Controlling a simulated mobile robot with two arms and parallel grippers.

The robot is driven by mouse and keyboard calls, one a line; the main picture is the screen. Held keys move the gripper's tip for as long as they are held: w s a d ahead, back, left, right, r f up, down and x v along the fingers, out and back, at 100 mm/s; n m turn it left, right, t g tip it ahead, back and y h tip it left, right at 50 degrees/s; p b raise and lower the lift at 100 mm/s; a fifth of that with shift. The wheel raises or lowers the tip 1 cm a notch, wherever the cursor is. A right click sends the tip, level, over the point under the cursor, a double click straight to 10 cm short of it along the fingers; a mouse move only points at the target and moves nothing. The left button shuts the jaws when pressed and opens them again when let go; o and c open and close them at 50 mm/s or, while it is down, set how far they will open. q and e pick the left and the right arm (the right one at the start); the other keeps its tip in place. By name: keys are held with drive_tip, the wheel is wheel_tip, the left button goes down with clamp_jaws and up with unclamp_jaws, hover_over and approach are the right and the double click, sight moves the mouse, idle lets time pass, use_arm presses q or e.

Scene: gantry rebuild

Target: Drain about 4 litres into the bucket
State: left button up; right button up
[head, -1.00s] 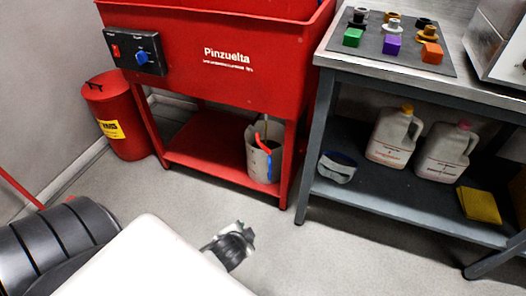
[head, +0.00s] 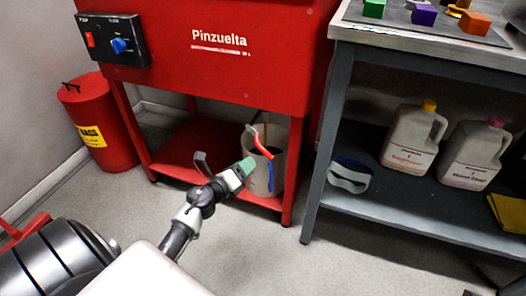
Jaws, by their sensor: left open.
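A pale grey bucket (head: 284,163) stands on the lower shelf of the red Pinzuelta washer (head: 219,61). A red curved piece (head: 258,142) shows at its mouth and a blue strip (head: 271,176) runs down its front; I cannot tell what they belong to. My left gripper (head: 246,166), with a green tip, is open in front of the bucket's left side in the picture. I cannot tell whether it touches the bucket. No drain valve is clearly visible. My right gripper is out of view.
A control box (head: 112,41) with a red switch and blue knob is on the washer. A red bin (head: 98,125) stands left. At right, a grey bench (head: 435,42) holds coloured blocks above, jugs (head: 412,138) below. The floor (head: 262,245) in front is clear.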

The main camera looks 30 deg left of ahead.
sight(264, 150)
use_arm(q)
drive_tip(key=w, duration=0.3)
drive_tip(key=w+b, duration=0.1)
drive_tip(key=w, duration=0.5)
drive_tip(key=shift+w+d, duration=0.1)
drive_tip(key=shift+d, duration=0.3)
drive_tip(key=shift+c, duration=0.2)
clamp_jaws()
